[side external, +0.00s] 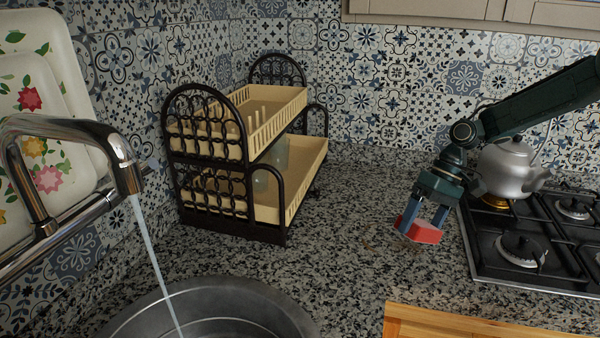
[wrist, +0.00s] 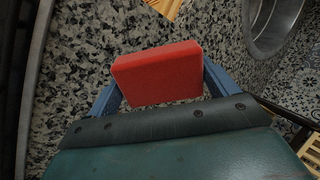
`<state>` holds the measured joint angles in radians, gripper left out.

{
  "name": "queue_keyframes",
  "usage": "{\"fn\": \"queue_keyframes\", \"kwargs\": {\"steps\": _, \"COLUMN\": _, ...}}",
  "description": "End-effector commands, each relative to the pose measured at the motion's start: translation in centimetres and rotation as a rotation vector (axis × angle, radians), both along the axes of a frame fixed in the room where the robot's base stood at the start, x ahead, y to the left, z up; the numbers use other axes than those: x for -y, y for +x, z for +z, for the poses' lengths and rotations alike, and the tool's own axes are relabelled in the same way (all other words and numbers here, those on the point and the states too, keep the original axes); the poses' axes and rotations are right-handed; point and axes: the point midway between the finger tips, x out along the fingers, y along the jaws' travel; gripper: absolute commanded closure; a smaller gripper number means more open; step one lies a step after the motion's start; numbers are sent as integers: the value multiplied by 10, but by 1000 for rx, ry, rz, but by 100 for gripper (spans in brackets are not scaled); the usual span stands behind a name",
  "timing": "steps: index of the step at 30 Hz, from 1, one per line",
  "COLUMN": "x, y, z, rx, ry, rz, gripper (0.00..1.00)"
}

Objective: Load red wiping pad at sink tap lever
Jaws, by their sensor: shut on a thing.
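The red wiping pad (side external: 426,233) is between the fingers of my gripper (side external: 420,222), which is shut on it above the counter, near the stove. In the wrist view the red pad (wrist: 158,73) sits between the two blue fingers of my gripper (wrist: 160,88). The chrome tap (side external: 118,165) is at the left, with water running from its spout into the round sink (side external: 280,305). I cannot make out a separate tap lever clearly. The sink rim also shows at the top right of the wrist view (wrist: 258,42).
A two-tier dish rack (side external: 285,205) stands against the wall between the tap and my gripper. A kettle (side external: 512,165) sits on the gas stove (side external: 480,240) at the right. A wooden board (side external: 440,325) is at the front edge. The speckled counter (side external: 350,240) between is clear.

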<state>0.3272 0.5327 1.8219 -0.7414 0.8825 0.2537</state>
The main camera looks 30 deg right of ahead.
Motion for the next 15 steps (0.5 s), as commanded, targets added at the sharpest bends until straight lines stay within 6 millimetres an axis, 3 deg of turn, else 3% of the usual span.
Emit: {"fn": "queue_keyframes", "kwargs": {"steps": 15, "x": 23, "y": -19, "z": 0, "rx": 0, "ry": 0, "rz": 0, "gripper": 33}}
